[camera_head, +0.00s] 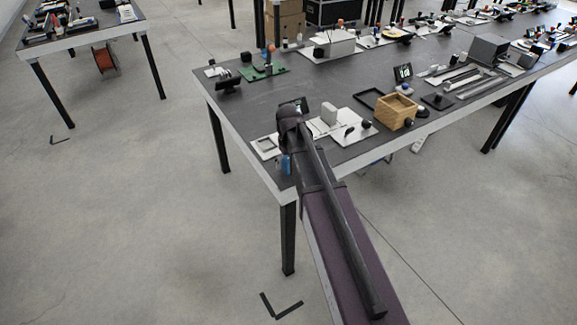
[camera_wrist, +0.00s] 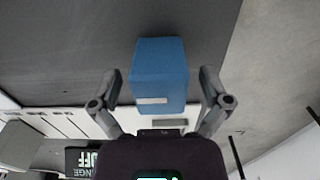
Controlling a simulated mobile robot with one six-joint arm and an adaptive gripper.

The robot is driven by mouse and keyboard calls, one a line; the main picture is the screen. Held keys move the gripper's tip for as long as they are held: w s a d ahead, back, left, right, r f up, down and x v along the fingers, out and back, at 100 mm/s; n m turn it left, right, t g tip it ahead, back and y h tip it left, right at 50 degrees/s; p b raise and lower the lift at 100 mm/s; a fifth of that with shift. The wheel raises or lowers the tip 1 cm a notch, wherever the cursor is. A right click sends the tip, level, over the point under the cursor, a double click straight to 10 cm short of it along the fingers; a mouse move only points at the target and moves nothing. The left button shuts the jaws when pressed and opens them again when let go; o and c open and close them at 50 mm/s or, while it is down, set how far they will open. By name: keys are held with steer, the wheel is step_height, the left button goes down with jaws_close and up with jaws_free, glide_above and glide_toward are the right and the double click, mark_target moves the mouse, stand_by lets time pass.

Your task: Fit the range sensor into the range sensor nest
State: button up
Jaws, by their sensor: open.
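A blue block (camera_wrist: 160,75), seemingly the range sensor, with a small pale label, is in the middle of the wrist view. My gripper (camera_wrist: 160,86) is open, with one finger on each side of the block and visible gaps between. In the head view a bit of blue (camera_head: 285,164) shows beside my arm at the near table corner, mostly hidden. A small display (camera_wrist: 88,157) reads upside down as RANGE OFF in the wrist view. A pale plate with a square frame (camera_head: 266,147) lies close to my arm; I cannot tell if it is the nest.
A white plate (camera_head: 352,127) with a grey block and black knobs lies right of my arm. A wooden box (camera_head: 396,111) stands farther right. A green board (camera_head: 265,72) is at the back left. Bare dark table (camera_head: 243,105) lies between.

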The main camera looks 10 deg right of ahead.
stand_by(0.4)
steer(key=c, duration=1.2)
steer(key=shift+r, duration=0.2)
steer(key=shift+c, duration=0.2)
step_height(320, 180, up, 3)
steer(key=p, duration=0.3)
steer(key=shift+f, duration=0.15)
steer(key=s+r+p, duration=0.2)
steer(key=s, duration=1.4)
